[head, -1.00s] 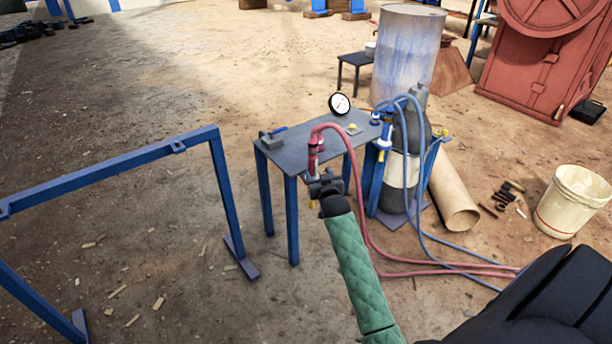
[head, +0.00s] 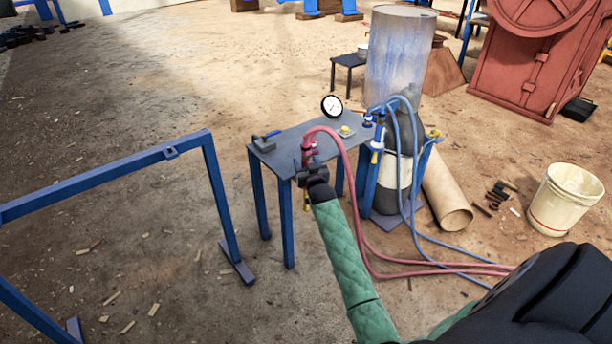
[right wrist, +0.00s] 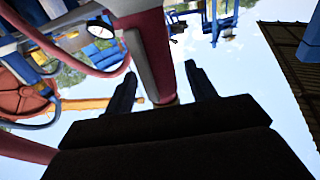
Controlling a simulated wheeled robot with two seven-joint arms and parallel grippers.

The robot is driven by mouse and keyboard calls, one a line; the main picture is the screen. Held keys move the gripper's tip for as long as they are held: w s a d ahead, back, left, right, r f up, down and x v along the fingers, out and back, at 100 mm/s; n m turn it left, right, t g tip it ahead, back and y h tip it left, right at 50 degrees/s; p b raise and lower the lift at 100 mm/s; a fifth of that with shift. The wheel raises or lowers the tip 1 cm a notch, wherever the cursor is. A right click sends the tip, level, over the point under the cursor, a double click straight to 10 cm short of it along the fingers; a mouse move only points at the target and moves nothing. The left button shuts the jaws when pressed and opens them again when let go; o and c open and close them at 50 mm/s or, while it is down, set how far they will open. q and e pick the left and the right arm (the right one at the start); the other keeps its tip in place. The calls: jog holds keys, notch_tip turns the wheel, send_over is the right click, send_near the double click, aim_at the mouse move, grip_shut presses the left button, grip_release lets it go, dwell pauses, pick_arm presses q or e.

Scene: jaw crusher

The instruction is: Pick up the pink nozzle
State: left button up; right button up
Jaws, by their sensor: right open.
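The pink nozzle (head: 309,149) stands upright at the front edge of the grey table, with a pink hose curving from its top. My right gripper (head: 309,168), on the green-sleeved arm, is at the lower part of the nozzle and partly hides it. In the right wrist view, the two dark fingers (right wrist: 159,70) are spread apart. A pink and grey body, seemingly the nozzle (right wrist: 149,45), passes between them in the picture. I cannot tell whether a finger touches it. My left gripper is not in view.
A blue nozzle (head: 377,146) hangs near a dark gas cylinder (head: 404,130). Pink and blue hoses (head: 420,272) trail to the right. A blue frame (head: 110,172) stands left; a white bucket (head: 564,198) stands right.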

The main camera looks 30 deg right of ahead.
jog(key=shift+w, duration=0.2)
grip_shut()
jog(key=shift+r, duration=0.15)
